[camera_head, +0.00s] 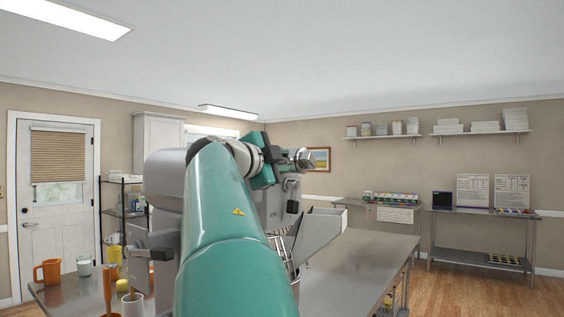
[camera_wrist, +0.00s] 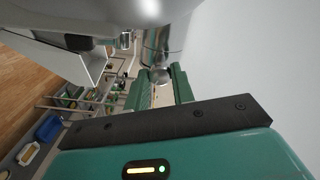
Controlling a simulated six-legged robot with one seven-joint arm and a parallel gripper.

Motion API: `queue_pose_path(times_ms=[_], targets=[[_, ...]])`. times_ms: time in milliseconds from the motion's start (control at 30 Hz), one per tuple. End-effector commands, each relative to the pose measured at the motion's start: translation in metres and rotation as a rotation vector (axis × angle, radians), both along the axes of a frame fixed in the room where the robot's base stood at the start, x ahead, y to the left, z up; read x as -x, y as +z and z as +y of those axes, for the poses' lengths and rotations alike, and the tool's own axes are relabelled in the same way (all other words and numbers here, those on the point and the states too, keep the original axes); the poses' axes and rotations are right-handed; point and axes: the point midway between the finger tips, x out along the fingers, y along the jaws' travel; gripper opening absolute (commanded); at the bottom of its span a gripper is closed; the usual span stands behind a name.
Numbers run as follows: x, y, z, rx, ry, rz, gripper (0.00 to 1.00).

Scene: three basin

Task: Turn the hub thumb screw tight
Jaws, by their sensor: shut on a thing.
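In the wrist view the two green fingers of my gripper (camera_wrist: 161,84) reach up to a small round metal knob, the hub thumb screw (camera_wrist: 160,75). The fingers are closed on its sides. The knob sits at the end of a shiny metal cylinder, the hub (camera_wrist: 163,46), under a large grey machine body (camera_wrist: 150,10). In the head view my teal arm covers much of the grey machine (camera_head: 166,172). The thumb screw cannot be made out there, and the finger contact is hidden. The screw's tightness cannot be seen.
The machine stands on a steel table (camera_head: 365,265). An orange mug (camera_head: 47,271), a white cup (camera_head: 84,266) and other cups stand at the table's left. A grey chute-like tray (camera_head: 322,235) juts out right of my arm. The table's right part is clear.

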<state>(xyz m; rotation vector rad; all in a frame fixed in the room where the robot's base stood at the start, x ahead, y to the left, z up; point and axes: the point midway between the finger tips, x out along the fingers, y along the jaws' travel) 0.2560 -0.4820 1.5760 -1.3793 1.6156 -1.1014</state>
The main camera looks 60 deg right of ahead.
Motion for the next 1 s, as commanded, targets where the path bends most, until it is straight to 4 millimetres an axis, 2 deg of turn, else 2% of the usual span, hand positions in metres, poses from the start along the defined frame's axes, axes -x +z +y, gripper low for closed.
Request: queue_pose_path(times_ms=[300, 767, 800, 900, 1000], targets=[[-0.0009, -0.0012, 0.0004, 0.014, 0.001, -0.111, 0.02], [-0.0009, -0.0012, 0.0004, 0.017, 0.001, -0.128, 0.02], [-0.0009, -0.0012, 0.0004, 0.017, 0.001, -0.127, 0.27], [-0.0008, -0.0009, 0.0003, 0.018, 0.0, -0.127, 0.46], [-0.0005, -0.0007, 0.0002, 0.018, 0.0, -0.127, 0.46]])
